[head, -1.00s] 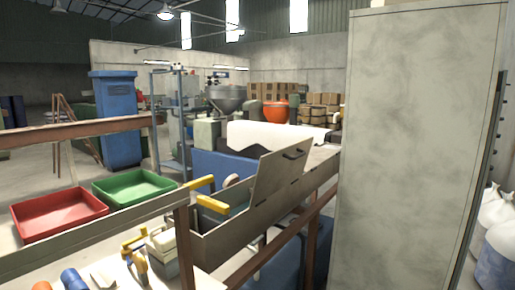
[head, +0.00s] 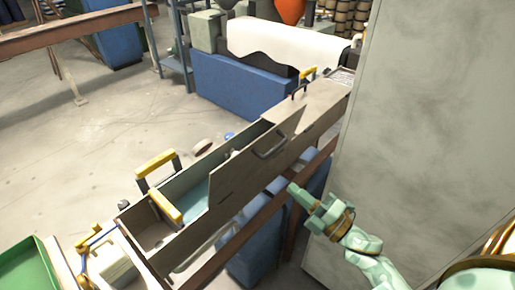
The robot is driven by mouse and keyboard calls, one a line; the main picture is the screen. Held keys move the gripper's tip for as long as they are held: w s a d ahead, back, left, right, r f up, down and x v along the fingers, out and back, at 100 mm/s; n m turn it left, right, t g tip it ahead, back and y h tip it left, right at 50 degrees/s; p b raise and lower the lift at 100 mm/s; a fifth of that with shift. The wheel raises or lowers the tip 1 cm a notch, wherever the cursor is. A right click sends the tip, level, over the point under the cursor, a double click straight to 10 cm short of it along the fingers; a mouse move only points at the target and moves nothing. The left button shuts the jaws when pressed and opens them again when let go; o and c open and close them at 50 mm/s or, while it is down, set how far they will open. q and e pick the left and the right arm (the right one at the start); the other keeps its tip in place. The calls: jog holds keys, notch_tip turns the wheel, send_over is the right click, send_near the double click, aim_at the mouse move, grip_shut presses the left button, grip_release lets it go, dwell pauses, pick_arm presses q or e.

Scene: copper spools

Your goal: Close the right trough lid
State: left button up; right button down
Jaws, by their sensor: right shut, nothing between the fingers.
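The trough (head: 150,219) is a long beige box running from the lower left toward the upper right. Its lid (head: 236,167), a beige panel with a dark bar handle (head: 270,149), stands raised and tilted at the trough's near side. The opening behind it is uncovered and shows a bluish inside (head: 196,200). My right gripper (head: 296,191), pale green, is shut and empty. In the picture it is just below and right of the handle, apart from it. My left gripper is not in view.
A tall grey panel (head: 430,120) stands close on the right, beside my right arm. Yellow-handled clamps (head: 155,163) sit along the trough. A green tray (head: 30,268) is at lower left. A blue block (head: 235,88) with a white sheet lies behind. Open floor is at left.

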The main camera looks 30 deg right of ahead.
aim_at(247, 149)
jog(key=p+x, duration=0.1)
jog(key=x, duration=0.3)
jog(key=p+x, duration=0.1)
jog(key=x, duration=0.3)
jog(key=p+x, duration=0.1)
jog(key=x, duration=0.4)
jog(key=shift+s+r, duration=0.15)
jog(key=shift+r, duration=0.2)
jog(key=shift+w+a, duration=0.25)
jog(key=shift+w, duration=0.15)
